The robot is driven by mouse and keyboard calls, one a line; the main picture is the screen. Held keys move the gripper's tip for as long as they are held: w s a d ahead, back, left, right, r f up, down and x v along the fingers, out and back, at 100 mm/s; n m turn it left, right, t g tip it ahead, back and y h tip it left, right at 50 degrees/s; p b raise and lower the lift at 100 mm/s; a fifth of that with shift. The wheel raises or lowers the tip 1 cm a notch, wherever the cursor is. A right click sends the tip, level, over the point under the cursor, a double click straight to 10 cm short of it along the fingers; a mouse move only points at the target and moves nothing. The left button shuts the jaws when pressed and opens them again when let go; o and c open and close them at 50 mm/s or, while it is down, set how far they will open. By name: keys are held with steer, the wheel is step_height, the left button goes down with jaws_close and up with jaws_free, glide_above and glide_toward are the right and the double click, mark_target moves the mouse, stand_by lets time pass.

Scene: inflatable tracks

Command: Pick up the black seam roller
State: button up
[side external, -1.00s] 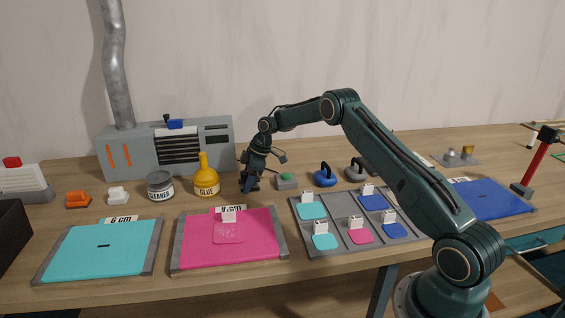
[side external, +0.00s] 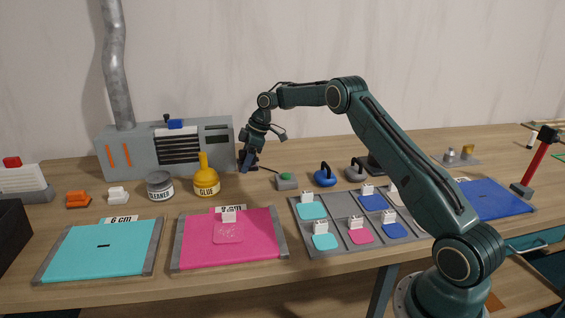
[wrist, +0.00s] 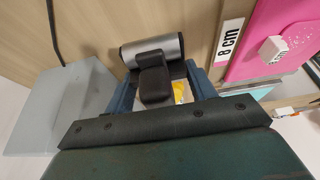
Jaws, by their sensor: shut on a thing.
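The black seam roller shows in the wrist view as a dark handle (wrist: 154,82) with a silver cylinder (wrist: 152,50) across its far end. My gripper (wrist: 160,88) has a blue finger on each side of the handle and is shut on it. In the side view my gripper (side external: 247,166) hangs over the back of the table, between the yellow glue bottle and a small grey box with a green button. There the roller is small and dark, mostly lost against the gripper. It appears lifted off the tabletop.
The yellow glue bottle (side external: 206,180) stands left of my gripper, with the grey machine (side external: 165,148) behind. The green-buttoned box (side external: 287,181) and a blue-handled tool (side external: 325,176) are to the right. The pink sheet (side external: 255,245) lies in front.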

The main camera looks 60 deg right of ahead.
steer(key=shift+r, duration=1.25)
steer(key=o, duration=0.4)
steer(key=shift+c, duration=1.2)
steer(key=shift+a, duration=0.15)
